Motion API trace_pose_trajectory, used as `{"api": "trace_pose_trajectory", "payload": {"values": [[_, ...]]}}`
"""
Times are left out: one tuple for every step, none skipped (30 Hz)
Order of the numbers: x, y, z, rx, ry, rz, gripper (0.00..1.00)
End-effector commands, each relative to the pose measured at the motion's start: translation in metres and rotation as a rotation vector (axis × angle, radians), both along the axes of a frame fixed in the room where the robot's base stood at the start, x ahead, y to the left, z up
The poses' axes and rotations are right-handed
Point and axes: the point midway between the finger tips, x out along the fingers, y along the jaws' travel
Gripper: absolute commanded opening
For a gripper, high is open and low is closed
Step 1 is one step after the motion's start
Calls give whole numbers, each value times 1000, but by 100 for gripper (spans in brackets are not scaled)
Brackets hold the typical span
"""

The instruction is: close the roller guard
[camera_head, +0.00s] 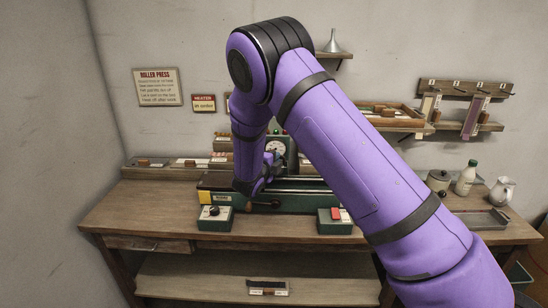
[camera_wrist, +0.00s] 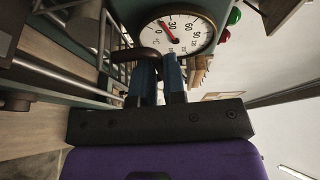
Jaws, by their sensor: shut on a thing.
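The roller press is a long green machine (camera_head: 305,203) on the wooden bench, mostly behind my arm in the head view. In the wrist view a metal wire guard (camera_wrist: 109,44) with several thin bars shows left of my fingers. How far the guard stands open is hard to tell. My gripper (camera_wrist: 158,62) has its two blue fingers close together on a dark rounded handle (camera_wrist: 142,54) beside the guard bars. In the head view my gripper (camera_head: 270,165) is low at the press, partly hidden by my own arm.
A round dial gauge (camera_wrist: 178,30) stands right by my fingertips, with green and red lamps beside it. A black-knob box (camera_head: 214,218) and a red-switch box (camera_head: 335,221) sit at the front. A jar, bottle (camera_head: 466,178) and jug stand at the right.

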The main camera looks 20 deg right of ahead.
Motion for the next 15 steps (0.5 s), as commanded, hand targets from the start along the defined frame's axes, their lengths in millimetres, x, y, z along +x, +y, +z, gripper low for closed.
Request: {"api": "trace_pose_trajectory", "payload": {"values": [[-2, 2, -4, -17, -31, 3, 0], [-3, 3, -6, -25, -55, 5, 0], [-4, 3, -8, -37, -88, 5, 0], [-5, 3, -9, -46, -114, 5, 0], [-6, 4, -11, -55, -140, 6, 0], [-6, 4, -13, -66, -176, 5, 0], [-7, 4, -15, -76, -205, 6, 0], [-8, 5, -16, -83, -232, 5, 0], [-9, 4, -19, -95, -267, 4, 0], [-10, 5, -21, -104, -295, 5, 0], [-10, 5, -22, -113, -323, 6, 0], [-10, 5, -25, -124, -359, 5, 0], [-11, 5, -26, -133, -387, 5, 0], [-11, 5, -28, -143, -413, 6, 0], [-11, 6, -31, -153, -449, 6, 0]]}}
